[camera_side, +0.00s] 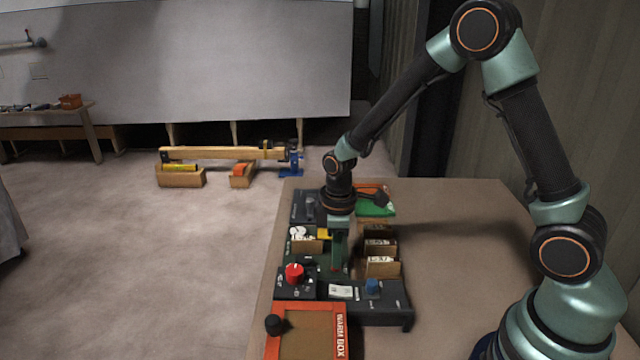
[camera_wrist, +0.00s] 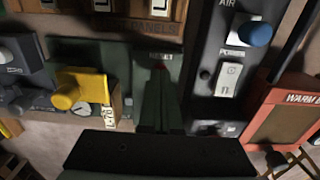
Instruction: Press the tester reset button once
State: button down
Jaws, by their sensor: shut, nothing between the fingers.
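The tester is a dark green panel (camera_side: 322,262) in the middle of the bench group in the side view. In the wrist view a small red button (camera_wrist: 160,66) shows beside a partly covered label that seems to read RESET. My gripper (camera_wrist: 160,82) is shut and empty, with its fingertips right at the red button and covering part of it. I cannot tell whether they touch it. In the side view my gripper (camera_side: 336,262) points down over the green panel, close to its surface.
A red knob (camera_side: 294,273), a blue knob (camera_side: 372,286) and a yellow knob (camera_wrist: 65,95) stand around the panel. A white rocker switch (camera_wrist: 229,78) is near the blue knob. Card holders (camera_side: 382,267) stand beside it. An orange-rimmed warm box (camera_side: 343,345) is in front. The bench's right side is clear.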

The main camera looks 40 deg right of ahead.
jog(key=shift+r, duration=3.05)
jog(key=shift+r, duration=0.2)
jog(key=s+d+r+m+t, duration=0.1)
jog(key=s+r+m+t, duration=0.1)
jog(key=s+r+m, duration=0.2)
jog(key=s+d+r+m+t, duration=0.1)
jog(key=s+r+m+t, duration=0.2)
jog(key=r, duration=0.8)
jog(key=shift+s+d+m+t, duration=0.15)
jog(key=shift+s+m+t, duration=0.15)
jog(key=shift+s+m, duration=1)
jog(key=shift+s+r+n, duration=0.1)
jog(key=shift+s+n, duration=0.2)
